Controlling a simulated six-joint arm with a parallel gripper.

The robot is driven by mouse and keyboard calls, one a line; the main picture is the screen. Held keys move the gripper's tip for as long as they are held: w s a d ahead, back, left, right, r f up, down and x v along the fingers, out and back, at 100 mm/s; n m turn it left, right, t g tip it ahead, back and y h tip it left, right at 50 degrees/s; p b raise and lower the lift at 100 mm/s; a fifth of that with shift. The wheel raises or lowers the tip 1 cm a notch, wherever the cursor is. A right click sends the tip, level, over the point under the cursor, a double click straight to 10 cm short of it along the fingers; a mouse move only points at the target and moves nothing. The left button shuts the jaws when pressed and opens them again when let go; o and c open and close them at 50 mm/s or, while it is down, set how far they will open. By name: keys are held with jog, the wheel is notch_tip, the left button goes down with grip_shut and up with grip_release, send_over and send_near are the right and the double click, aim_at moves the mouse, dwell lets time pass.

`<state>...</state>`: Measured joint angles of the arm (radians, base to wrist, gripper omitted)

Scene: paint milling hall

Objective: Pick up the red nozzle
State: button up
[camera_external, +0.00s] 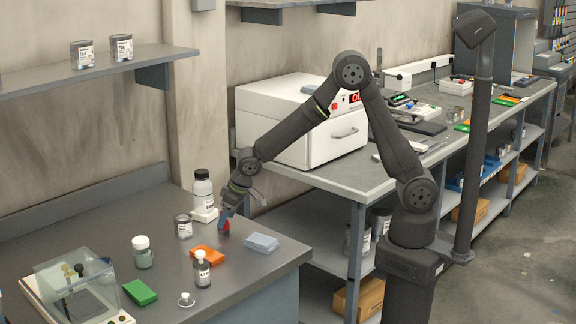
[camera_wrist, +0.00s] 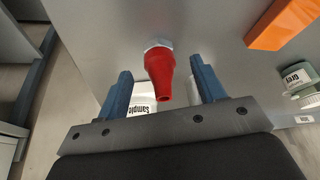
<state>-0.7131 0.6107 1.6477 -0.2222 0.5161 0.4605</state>
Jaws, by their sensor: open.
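The red nozzle (camera_wrist: 160,72) stands on the grey bench between the two blue fingers of my gripper (camera_wrist: 162,85) in the wrist view. It is red and tapered, with a pale metal collar at its far end. Gaps show between the nozzle and both fingers, so my gripper is open around it and not clamped. In the external view my gripper (camera_external: 224,222) is low over the left bench, and a small part of the red nozzle (camera_external: 226,228) shows beside the fingers; the rest is hidden.
An orange block (camera_external: 207,254), a blue-grey block (camera_external: 262,243), a grey tin (camera_external: 183,227) and a dark vial (camera_external: 202,270) stand close around my gripper. A white-labelled bottle (camera_external: 203,190) is behind it. Bare bench (camera_external: 235,280) lies in front.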

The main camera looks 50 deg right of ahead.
jog(key=shift+x, duration=1.4)
jog(key=c, duration=1.1)
jog(key=shift+r, duration=0.15)
